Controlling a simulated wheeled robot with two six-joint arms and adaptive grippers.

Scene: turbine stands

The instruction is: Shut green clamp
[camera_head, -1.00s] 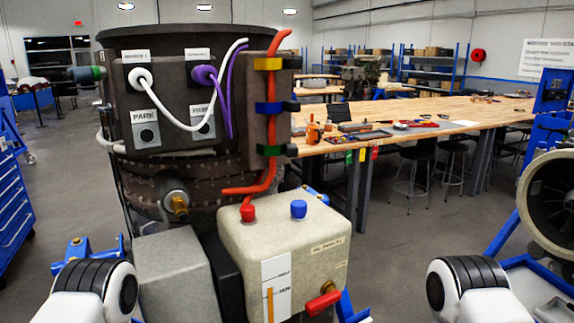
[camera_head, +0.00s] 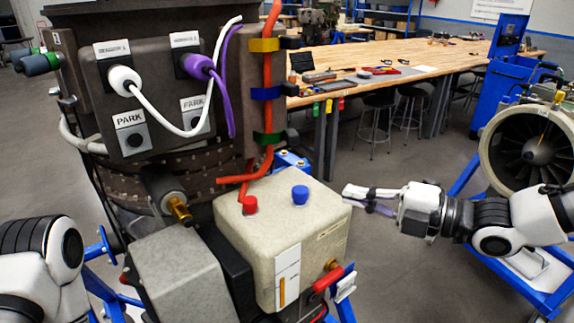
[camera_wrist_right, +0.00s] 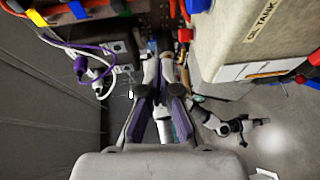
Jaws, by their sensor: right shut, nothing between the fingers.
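The green clamp (camera_head: 268,138) is the lowest of three clamps around the orange-red hose (camera_head: 267,112) on the dark engine casing. A short dark piece sticks out at its right; I cannot tell whether the clamp is open or shut. My right gripper (camera_head: 346,194) comes in from the right, shut and empty. It is right of and below the green clamp in the picture, apart from it, near the oil tank's right side. Its fingers (camera_wrist_right: 158,72) also show in the right wrist view. My left gripper is out of view; only part of the left arm shows.
The blue clamp (camera_head: 266,93) and yellow clamp (camera_head: 264,45) sit above on the hose. The beige oil tank (camera_head: 290,235) with red and blue caps stands below the green clamp. A grey box (camera_head: 170,275) is beside it. A turbine (camera_head: 530,150) stands at right.

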